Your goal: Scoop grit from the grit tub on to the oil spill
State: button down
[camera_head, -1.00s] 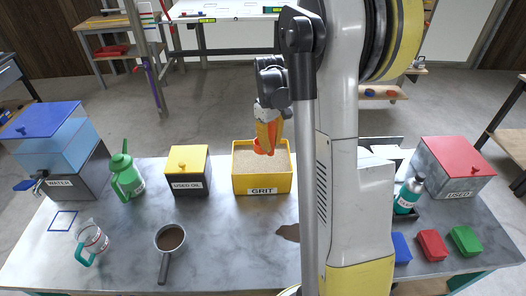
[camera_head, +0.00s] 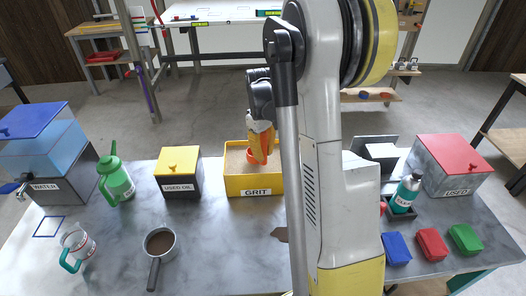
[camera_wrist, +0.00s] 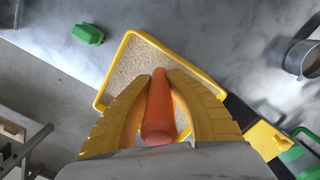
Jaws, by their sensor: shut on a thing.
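The yellow grit tub (camera_head: 255,186), labelled GRIT, stands open on the grey table and is full of tan grit (camera_wrist: 138,62). My gripper (camera_head: 259,146) is over the tub, its yellow fingers shut on the orange scoop (camera_wrist: 158,112). In the head view the scoop (camera_head: 254,156) is low in the tub's opening; I cannot tell whether it touches the grit or holds any.
The used oil box (camera_head: 181,186) stands left of the tub. A bottle (camera_head: 405,194), coloured blocks (camera_head: 432,243) and the used bin (camera_head: 452,168) are on the right.

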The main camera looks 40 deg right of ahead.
notch_tip(320, 180, down, 2)
jog(key=shift+b, duration=0.55)
jog(key=shift+w+d+f+b, duration=0.1)
jog(key=shift+w+f+b, duration=0.25)
jog(key=shift+f+b, duration=0.4)
jog(key=shift+w+f+b, duration=0.3)
jog(key=shift+f+b, duration=0.1)
jog(key=shift+f, duration=0.6)
jog(key=shift+w+d, duration=0.15)
jog(key=shift+w, duration=0.8)
jog(key=shift+w+d, duration=0.15)
jog(key=shift+w, duration=0.8)
jog(key=shift+w+r, duration=0.15)
jog(key=shift+w, duration=0.05)
jog(key=shift+w+r+p, duration=0.15)
jog(key=shift+r+p, duration=0.4)
jog(key=shift+p, duration=0.05)
jog(key=shift+s+r+p, duration=0.15)
jog(key=shift+r+p, duration=1.2)
jog(key=shift+r, duration=0.75)
jog(key=shift+s+r+p, duration=0.1)
jog(key=shift+r+p, duration=1.2)
jog(key=shift+r, duration=0.75)
